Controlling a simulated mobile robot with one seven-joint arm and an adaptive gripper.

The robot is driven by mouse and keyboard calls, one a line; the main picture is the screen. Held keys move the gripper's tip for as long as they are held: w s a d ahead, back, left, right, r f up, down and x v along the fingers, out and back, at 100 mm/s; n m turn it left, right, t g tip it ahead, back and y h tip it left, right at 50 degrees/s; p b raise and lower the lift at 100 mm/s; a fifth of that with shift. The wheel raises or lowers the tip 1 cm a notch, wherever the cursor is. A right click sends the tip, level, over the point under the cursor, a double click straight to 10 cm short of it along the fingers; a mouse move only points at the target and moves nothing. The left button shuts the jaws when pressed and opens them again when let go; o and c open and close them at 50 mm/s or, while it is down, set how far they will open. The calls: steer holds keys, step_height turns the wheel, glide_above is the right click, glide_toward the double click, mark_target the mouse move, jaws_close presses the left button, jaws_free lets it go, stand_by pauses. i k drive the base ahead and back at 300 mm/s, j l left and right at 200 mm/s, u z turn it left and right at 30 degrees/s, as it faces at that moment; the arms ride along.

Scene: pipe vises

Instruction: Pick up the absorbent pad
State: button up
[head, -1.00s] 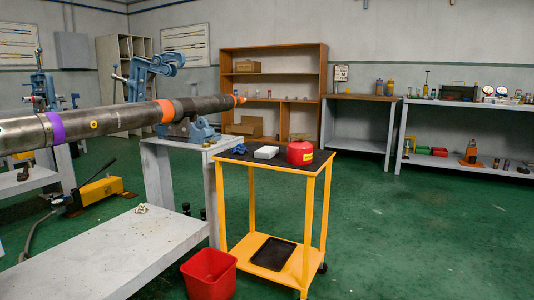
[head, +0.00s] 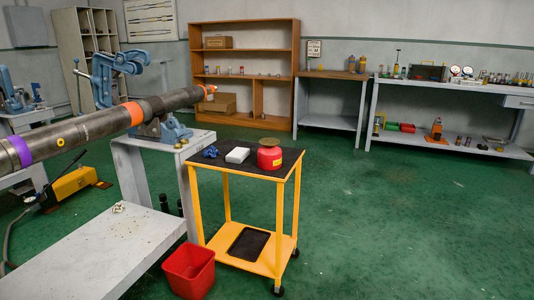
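My gripper is not in view.
A long pipe (head: 95,124) in a blue vise (head: 165,130) reaches in from the left. A grey bench (head: 90,255) and red bucket (head: 189,270) stand before the cart. Wooden shelves (head: 245,25) and workbenches line the wall. Green floor (head: 400,230) on the right is clear.

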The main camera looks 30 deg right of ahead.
mark_target(237, 156)
steer(key=i+z, duration=0.4)
steer(key=i, duration=0.15)
steer(key=i+j+z, duration=0.2)
steer(key=i+z, duration=0.2)
steer(key=i, duration=0.2)
steer(key=i+j, duration=0.25)
steer(key=i, duration=0.25)
steer(key=i+j, duration=0.25)
steer(key=i, duration=0.25)
steer(key=i+j+z, duration=0.1)
steer(key=i+j, duration=0.15)
steer(key=i, duration=0.25)
